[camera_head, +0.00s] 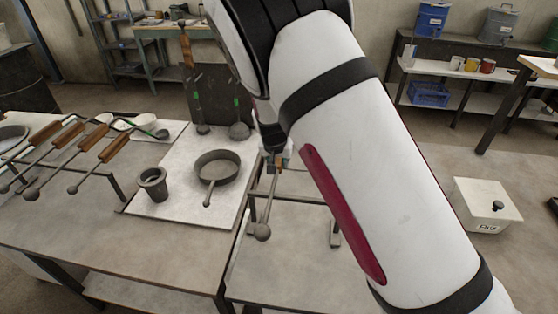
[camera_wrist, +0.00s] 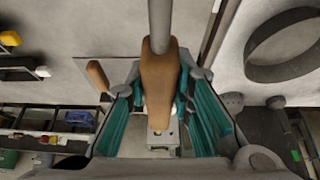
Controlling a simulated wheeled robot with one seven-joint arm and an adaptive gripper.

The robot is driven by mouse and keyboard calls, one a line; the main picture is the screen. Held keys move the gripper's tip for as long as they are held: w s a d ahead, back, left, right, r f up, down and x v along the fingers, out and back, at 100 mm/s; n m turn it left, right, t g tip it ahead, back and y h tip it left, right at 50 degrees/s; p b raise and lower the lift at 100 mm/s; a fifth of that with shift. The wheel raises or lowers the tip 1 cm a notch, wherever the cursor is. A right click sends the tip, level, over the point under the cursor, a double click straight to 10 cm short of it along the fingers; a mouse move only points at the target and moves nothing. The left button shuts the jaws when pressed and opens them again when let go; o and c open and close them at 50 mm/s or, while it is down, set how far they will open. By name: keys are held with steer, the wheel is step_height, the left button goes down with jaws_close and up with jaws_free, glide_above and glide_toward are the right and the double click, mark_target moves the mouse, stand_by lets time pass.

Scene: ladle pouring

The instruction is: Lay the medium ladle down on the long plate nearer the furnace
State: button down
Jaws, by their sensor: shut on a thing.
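My gripper (camera_head: 276,158) is shut on the brown wooden handle of a ladle (camera_head: 268,205), right of the white board. My arm hides part of the gripper. The ladle's thin grey shaft points down toward the viewer, with its small round bowl at the lower end, seemingly clear of the surface below. In the wrist view, the teal fingers of my gripper (camera_wrist: 162,108) lie on both sides of the handle (camera_wrist: 160,75), and the shaft runs up out of the picture. I cannot tell which surface is the long plate nearer the furnace, nor confirm the ladle's size.
Several wooden-handled ladles (camera_head: 75,143) lie on a rack at left. A grey cup (camera_head: 152,184) and a pan (camera_head: 216,166) stand on the white board (camera_head: 180,212). Ladles with green marks (camera_head: 239,130) are behind. A white flux box (camera_head: 485,205) is at right.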

steer(key=shift+w+f, duration=0.1)
stand_by(0.7)
steer(key=c, duration=1.3)
jaws_free()
steer(key=shift+f, duration=0.15)
steer(key=shift+w+d+r+p+v, duration=0.15)
steer(key=shift+w+p+v, duration=0.35)
steer(key=shift+v, duration=2.6)
steer(key=shift+w+r+p+v, duration=0.3)
steer(key=shift+p+v, duration=0.35)
steer(key=shift+v, duration=2.45)
steer(key=shift+w+d+r+p+v, duration=0.15)
steer(key=shift+w+p+v, duration=0.4)
steer(key=shift+v, duration=2.55)
